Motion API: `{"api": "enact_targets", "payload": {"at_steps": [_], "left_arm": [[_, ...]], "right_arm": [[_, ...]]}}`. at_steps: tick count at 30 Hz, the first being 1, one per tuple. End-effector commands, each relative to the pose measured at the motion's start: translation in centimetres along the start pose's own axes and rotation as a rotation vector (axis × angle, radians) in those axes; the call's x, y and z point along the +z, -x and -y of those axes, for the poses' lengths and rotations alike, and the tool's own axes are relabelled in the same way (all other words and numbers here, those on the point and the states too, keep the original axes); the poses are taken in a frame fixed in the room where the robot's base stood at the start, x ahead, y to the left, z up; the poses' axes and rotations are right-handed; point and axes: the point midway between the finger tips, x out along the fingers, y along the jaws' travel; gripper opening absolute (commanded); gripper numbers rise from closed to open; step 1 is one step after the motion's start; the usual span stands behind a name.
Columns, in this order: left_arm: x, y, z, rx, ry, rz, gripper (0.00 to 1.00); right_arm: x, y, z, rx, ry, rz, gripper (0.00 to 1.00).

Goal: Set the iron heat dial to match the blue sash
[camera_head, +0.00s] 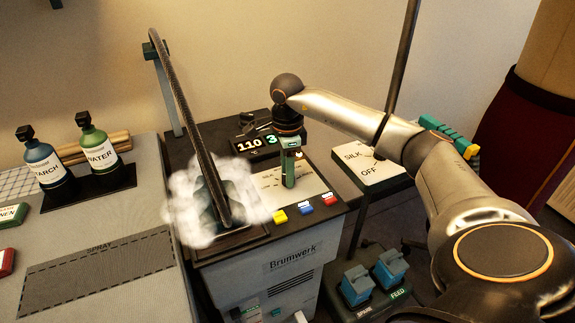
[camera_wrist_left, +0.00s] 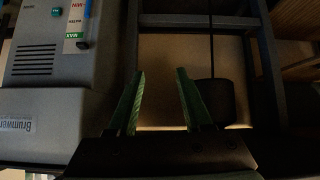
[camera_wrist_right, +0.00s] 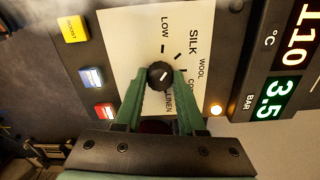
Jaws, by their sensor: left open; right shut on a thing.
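The heat dial (camera_wrist_right: 160,75) is a small black knob with a light pointer mark, on a white panel (camera_wrist_right: 135,35) marked LOW, SILK, WOOL and LINEN, with one label partly covered. The mark slants up and right in the right wrist view. My right gripper (camera_wrist_right: 157,82) is shut on the dial, one green finger on each side. In the head view the right gripper (camera_head: 289,168) reaches down onto the panel (camera_head: 268,184) and hides the dial. My left gripper (camera_wrist_left: 160,75) is open and empty, beside the grey Brumwerk station (camera_wrist_left: 45,120). I cannot make out a blue sash.
Yellow (camera_head: 279,216), blue (camera_head: 305,208) and red (camera_head: 329,199) buttons line the panel's front. Steam (camera_head: 185,205) rises at the left. Starch (camera_head: 42,160) and water (camera_head: 98,150) bottles stand farther left.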

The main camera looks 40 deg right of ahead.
Motion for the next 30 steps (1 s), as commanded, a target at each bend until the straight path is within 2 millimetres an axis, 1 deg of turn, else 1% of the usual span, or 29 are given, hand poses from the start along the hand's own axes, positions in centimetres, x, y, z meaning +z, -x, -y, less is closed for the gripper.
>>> {"api": "enact_targets", "payload": {"at_steps": [3,10,13,30], "left_arm": [[-0.2,0.7,0.1,-0.005,0.003,-0.001,0.50],[-0.1,1.3,0.8,-0.022,0.008,0.006,0.50],[-0.4,1.5,1.0,-0.027,0.009,0.001,0.50],[-2.0,3.0,0.8,-0.027,0.011,0.000,0.50]], "right_arm": [[0.0,0.2,0.0,0.002,-0.110,0.002,0.00],[0.0,0.2,0.0,0.002,-0.328,0.005,0.00],[0.0,0.2,0.0,0.002,-0.424,0.006,0.00],[-0.1,0.2,0.1,0.000,-0.964,0.013,0.00]]}}
